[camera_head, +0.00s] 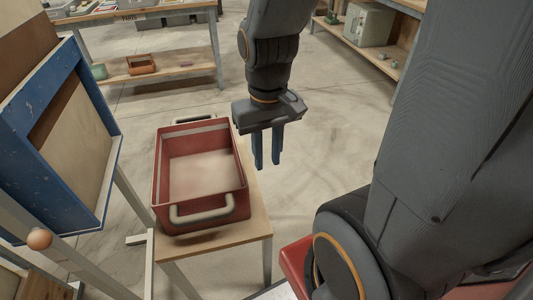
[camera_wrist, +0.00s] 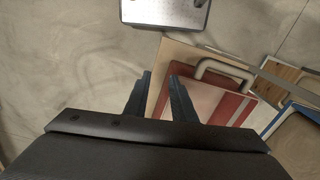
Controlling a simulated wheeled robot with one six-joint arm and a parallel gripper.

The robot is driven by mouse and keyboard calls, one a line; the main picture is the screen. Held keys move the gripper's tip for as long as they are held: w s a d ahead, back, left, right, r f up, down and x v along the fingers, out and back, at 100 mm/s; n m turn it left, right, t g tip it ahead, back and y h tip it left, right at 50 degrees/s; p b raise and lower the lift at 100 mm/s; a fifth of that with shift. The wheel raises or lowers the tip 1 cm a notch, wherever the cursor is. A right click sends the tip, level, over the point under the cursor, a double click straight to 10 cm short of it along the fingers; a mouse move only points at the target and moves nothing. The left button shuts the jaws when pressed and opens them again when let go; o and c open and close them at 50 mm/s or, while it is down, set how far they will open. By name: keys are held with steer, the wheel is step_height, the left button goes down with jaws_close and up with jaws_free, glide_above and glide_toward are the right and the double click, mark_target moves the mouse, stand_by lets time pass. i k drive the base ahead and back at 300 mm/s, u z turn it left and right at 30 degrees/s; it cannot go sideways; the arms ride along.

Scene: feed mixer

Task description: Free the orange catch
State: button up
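No part clearly reads as an orange catch in either view. In the head view, a round orange-brown knob (camera_head: 39,239) sits at the lower left, in front of a blue-framed, tilted box (camera_head: 97,205); I cannot tell if it is the catch. My gripper (camera_head: 267,164) hangs with its blue fingers pointing down, right of a red bin. The fingers are apart with nothing between them. In the wrist view my gripper (camera_wrist: 160,90) also shows two separated fingers, with the floor and a wooden table edge beyond.
The red bin (camera_head: 158,185) with pale handles stands on a small wooden table (camera_head: 255,235). Part of the bin also shows in the wrist view (camera_wrist: 234,110). A shelf bench (camera_head: 180,65) stands at the back and another shelf (camera_head: 390,65) at the back right. Floor right of the bin is clear.

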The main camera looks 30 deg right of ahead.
mark_target(39, 239)
steer(key=k, duration=1.3)
steer(key=u, duration=0.5)
steer(key=i, duration=0.55)
steer(key=u, duration=0.6)
steer(key=i, duration=0.65)
